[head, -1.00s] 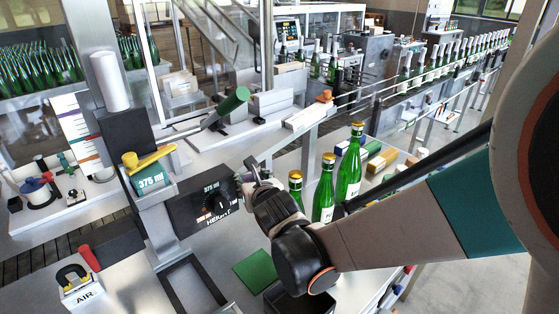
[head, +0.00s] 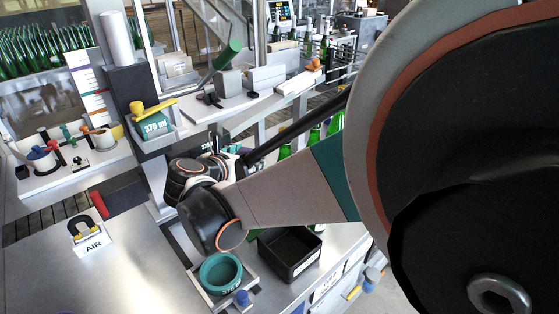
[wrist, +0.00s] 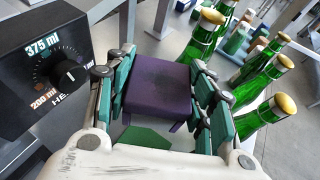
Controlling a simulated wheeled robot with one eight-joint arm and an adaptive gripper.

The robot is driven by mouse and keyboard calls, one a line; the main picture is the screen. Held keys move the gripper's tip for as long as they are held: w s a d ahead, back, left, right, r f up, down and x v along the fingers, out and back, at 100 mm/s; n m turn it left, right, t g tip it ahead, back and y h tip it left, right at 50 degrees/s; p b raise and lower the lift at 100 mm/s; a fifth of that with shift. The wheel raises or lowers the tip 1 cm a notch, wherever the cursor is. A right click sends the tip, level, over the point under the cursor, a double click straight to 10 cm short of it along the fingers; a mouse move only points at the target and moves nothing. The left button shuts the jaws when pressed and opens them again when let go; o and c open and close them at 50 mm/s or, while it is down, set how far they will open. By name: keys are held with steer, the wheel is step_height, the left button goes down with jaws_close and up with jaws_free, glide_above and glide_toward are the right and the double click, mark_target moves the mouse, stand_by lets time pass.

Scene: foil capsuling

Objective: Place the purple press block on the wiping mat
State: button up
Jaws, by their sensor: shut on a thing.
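The purple press block (wrist: 158,92) is between the teal-padded fingers of my gripper (wrist: 162,85) in the wrist view, and the gripper is shut on it. A green mat (wrist: 143,139), likely the wiping mat, shows in part below the block; the block and gripper hide much of it. I cannot tell the gap between block and mat. In the head view my arm hides the block and the mat, and only a small part of my gripper (head: 232,150) shows behind the wrist.
Green bottles with gold tops (wrist: 262,70) stand close right of my gripper. A black box with a dial (wrist: 62,72) is close on the left. A black bin (head: 291,252) and a teal ring-shaped holder (head: 221,272) are at the front.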

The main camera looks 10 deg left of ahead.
steer(key=shift+s+d+r+m+h, duration=0.15)
steer(key=shift+s+r+m+h, duration=0.4)
steer(key=shift+s, duration=0.2)
steer(key=shift+f+b, duration=0.3)
steer(key=shift+b, duration=0.2)
step_height(320, 180, down, 19)
steer(key=b, duration=1.2)
steer(key=shift+f, duration=0.1)
steer(key=o, duration=1.2)
